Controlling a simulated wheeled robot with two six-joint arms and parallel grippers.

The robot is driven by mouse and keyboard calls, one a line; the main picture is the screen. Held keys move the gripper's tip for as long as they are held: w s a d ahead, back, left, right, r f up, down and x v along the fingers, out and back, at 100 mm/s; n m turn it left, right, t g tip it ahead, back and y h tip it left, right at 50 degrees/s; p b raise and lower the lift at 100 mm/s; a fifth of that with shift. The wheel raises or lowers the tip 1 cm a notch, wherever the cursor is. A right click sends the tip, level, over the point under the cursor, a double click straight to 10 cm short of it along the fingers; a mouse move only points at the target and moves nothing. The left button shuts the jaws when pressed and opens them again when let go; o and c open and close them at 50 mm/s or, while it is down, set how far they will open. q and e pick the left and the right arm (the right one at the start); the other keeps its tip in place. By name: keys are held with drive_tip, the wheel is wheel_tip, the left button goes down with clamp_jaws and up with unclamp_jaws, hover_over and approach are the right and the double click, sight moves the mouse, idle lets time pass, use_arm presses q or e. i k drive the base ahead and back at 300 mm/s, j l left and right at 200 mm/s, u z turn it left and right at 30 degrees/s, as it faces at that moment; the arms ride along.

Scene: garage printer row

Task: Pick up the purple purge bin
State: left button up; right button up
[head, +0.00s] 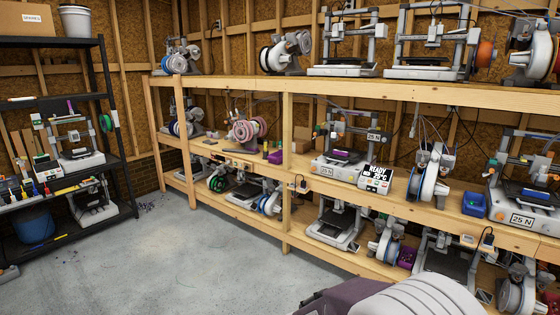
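A small purple bin (275,157) stands on the middle shelf of the wooden rack, just left of a wooden post and beside small dark and yellow items. Another small purple box (407,257) sits on the lower shelf at the right, next to a spool, partly hidden. A similar blue bin (474,204) stands on the middle shelf at the right. I cannot tell from this view which purple one is the purge bin. Neither of my grippers is in view.
The wooden rack (350,91) holds several printers and filament spools on its shelves. A printer with a READY display (377,173) stands on the middle shelf. A black shelf unit (113,107) stands at the left. The concrete floor (190,255) between is mostly clear.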

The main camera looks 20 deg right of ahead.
sight(275, 159)
drive_tip(key=i, duration=0.75)
drive_tip(key=i+z, duration=0.15)
drive_tip(key=i, duration=1.35)
drive_tip(key=i+j+z, duration=0.15)
drive_tip(key=i, duration=0.6)
drive_tip(key=i+j, duration=0.1)
drive_tip(key=i, duration=0.65)
drive_tip(key=i+j+z, duration=0.15)
drive_tip(key=i+z, duration=0.3)
drive_tip(key=i+j+z, duration=1.3)
drive_tip(key=k+j, duration=0.1)
